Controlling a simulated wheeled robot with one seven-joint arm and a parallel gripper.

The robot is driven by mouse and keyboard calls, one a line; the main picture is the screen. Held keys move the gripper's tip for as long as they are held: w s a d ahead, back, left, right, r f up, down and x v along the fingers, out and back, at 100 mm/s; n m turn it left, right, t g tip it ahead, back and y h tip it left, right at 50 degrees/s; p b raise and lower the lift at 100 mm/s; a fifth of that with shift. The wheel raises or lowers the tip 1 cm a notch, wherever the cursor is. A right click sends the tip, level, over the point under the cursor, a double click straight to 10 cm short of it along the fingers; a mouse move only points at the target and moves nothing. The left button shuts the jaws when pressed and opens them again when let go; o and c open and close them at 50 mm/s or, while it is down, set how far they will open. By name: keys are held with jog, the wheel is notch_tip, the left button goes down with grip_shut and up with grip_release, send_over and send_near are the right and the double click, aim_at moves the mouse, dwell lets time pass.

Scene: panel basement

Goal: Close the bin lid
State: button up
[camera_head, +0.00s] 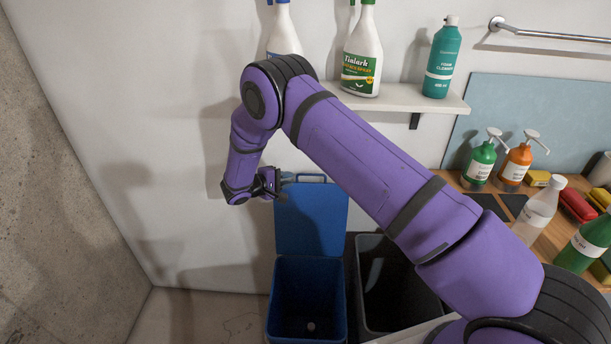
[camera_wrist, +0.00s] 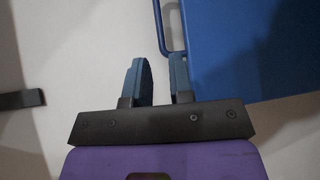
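The blue bin (camera_head: 283,305) stands on the floor against the wall, with a small pale item at its bottom. Its blue lid (camera_head: 310,222) is raised upright at the back, so the bin is open. A looped handle (camera_head: 312,175) sits on the lid's top edge. My gripper (camera_head: 287,179) is at the handle's left end. In the wrist view, my gripper's two fingers (camera_wrist: 158,75) are apart, with bare wall showing between them. The handle (camera_wrist: 159,30) lies just beyond the fingertips, nearest the right finger, and the lid (camera_wrist: 245,50) fills the upper right. Contact is unclear.
A dark open bin (camera_head: 390,285) stands right of the blue one. A shelf (camera_head: 405,97) with several bottles is above, behind my arm. A wooden counter (camera_head: 530,228) with bottles and sponges is at right. Wall and floor on the left are clear.

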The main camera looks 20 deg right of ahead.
aim_at(306, 183)
jog(key=x, duration=0.8)
jog(key=shift+d, duration=0.2)
grip_shut()
